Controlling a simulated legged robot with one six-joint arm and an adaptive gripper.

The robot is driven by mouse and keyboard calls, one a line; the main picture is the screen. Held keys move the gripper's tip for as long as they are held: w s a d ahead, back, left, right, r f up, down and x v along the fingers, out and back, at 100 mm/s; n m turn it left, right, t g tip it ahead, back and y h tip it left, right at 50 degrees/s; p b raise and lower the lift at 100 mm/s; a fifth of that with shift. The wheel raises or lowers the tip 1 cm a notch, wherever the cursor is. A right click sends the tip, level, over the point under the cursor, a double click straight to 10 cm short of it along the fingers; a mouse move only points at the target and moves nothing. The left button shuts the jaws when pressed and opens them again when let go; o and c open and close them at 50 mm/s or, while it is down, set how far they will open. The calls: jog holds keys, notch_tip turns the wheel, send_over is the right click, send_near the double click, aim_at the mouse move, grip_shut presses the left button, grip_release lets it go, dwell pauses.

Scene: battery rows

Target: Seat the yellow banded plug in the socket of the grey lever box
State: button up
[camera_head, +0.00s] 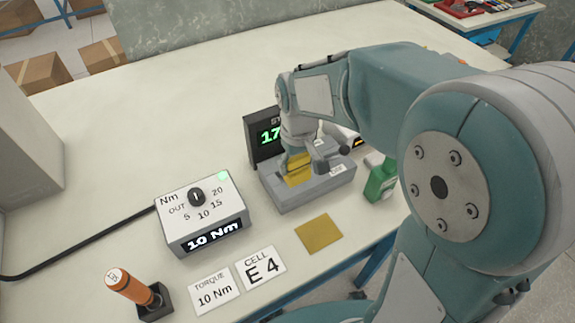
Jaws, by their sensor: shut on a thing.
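The grey lever box (308,194) stands on the table right of centre, with a small white label on its front right corner. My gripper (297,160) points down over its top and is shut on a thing. Yellow (299,172) shows right at the fingertips, which I take for the yellow banded plug. The bands are too small to make out. The socket is hidden under the gripper, so I cannot tell whether the plug is in it or above it. Dark rounded parts beside the gripper are too small to tell as lever or finger.
A dark display (265,136) with green digits stands behind the box. A torque box (206,215) reading 10 Nm, an orange-handled driver (128,284), two cards and a flat yellow square (318,233) lie nearer.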

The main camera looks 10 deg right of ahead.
jog(key=w+f, duration=0.4)
jog(key=w+a+f, duration=0.1)
jog(key=w+f, duration=0.1)
jog(key=w, duration=0.1)
jog(key=shift+f, duration=0.3)
jog(key=shift+w+a+f, duration=0.1)
jog(key=shift+w+f, duration=0.1)
jog(key=shift+f, duration=1.55)
jog(key=o, duration=1)
jog(key=shift+f, duration=0.1)
